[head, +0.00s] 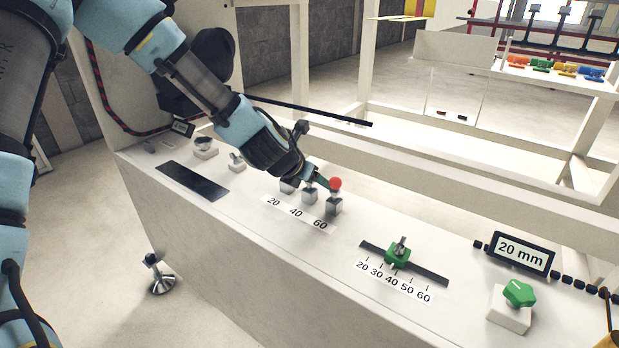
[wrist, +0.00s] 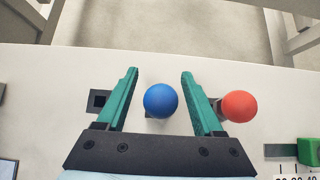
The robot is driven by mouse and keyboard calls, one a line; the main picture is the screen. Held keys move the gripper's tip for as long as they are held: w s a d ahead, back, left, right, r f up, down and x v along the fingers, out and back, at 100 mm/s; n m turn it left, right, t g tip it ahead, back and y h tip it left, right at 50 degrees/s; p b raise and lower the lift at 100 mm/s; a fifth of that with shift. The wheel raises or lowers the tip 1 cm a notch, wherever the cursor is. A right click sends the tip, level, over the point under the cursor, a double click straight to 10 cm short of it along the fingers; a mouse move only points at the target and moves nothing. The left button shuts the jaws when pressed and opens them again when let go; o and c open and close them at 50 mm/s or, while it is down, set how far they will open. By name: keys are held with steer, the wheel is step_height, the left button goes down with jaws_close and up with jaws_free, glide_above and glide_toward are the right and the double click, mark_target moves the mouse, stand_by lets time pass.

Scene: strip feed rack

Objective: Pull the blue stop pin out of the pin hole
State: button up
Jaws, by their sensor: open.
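The blue stop pin's round knob (wrist: 160,100) shows in the wrist view between the two green fingers of my gripper (wrist: 160,73). The fingers stand open, with a visible gap on each side of the knob. The knob hides most of the block under it. In the head view my gripper (head: 320,183) is low over the middle block (head: 309,196), by the 40 mark, and hides the blue knob. I cannot tell the fingers' exact height against the knob.
A red-knobbed pin (head: 335,184) stands in the block by 60, close beside my right finger in the wrist view (wrist: 239,106). An empty-looking block (wrist: 98,102) is beside the left finger. A green slider (head: 398,256) and green knob (head: 519,293) are farther right.

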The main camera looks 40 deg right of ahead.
jaws_close()
stand_by(0.4)
steer(key=shift+r, duration=0.2)
step_height(320, 180, up, 13)
steer(key=p, duration=0.3)
steer(key=shift+f, duration=0.15)
stand_by(0.5)
steer(key=shift+r+p, duration=1.2)
steer(key=shift+r, duration=0.3)
